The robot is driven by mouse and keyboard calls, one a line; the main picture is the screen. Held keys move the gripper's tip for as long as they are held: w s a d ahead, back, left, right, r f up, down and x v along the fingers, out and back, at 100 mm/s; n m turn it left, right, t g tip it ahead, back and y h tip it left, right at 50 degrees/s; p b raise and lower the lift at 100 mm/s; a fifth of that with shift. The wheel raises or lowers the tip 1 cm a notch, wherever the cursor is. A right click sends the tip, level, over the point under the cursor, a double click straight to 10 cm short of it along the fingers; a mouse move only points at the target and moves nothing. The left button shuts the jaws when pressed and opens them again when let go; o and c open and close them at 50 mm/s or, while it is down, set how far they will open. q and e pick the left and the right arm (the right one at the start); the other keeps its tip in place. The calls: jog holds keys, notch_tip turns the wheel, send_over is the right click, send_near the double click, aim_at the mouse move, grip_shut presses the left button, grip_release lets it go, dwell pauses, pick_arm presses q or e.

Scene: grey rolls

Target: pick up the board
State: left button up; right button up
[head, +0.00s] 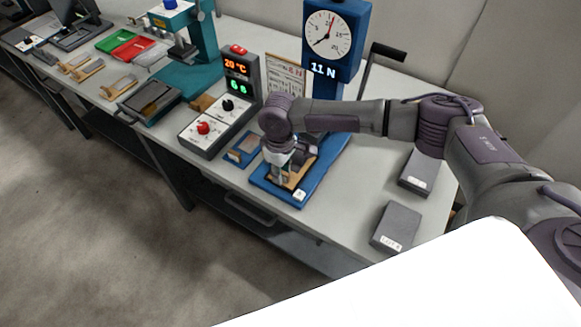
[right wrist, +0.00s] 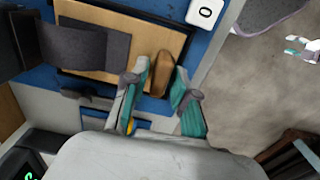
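The tan board (right wrist: 92,55) lies in a dark frame on the blue base (head: 291,196) of the press with the dial. In the right wrist view a grey sheet or strip (right wrist: 95,50) lies across it, and a rounded brown tab (right wrist: 162,75) stands at its near edge. My right gripper (right wrist: 162,75) is low over this edge, pointing down, with its green-padded fingers apart on either side of the tab. I cannot tell if they touch it. In the head view the wrist hides much of the board. My left gripper is out of view.
The press column with dial (head: 328,35) stands behind. A control box (head: 205,128) and a small blue tray (head: 242,149) are at left. Two grey blocks (head: 396,227) (head: 417,172) lie at right. The table's front edge is close to the base.

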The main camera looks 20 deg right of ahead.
grip_shut()
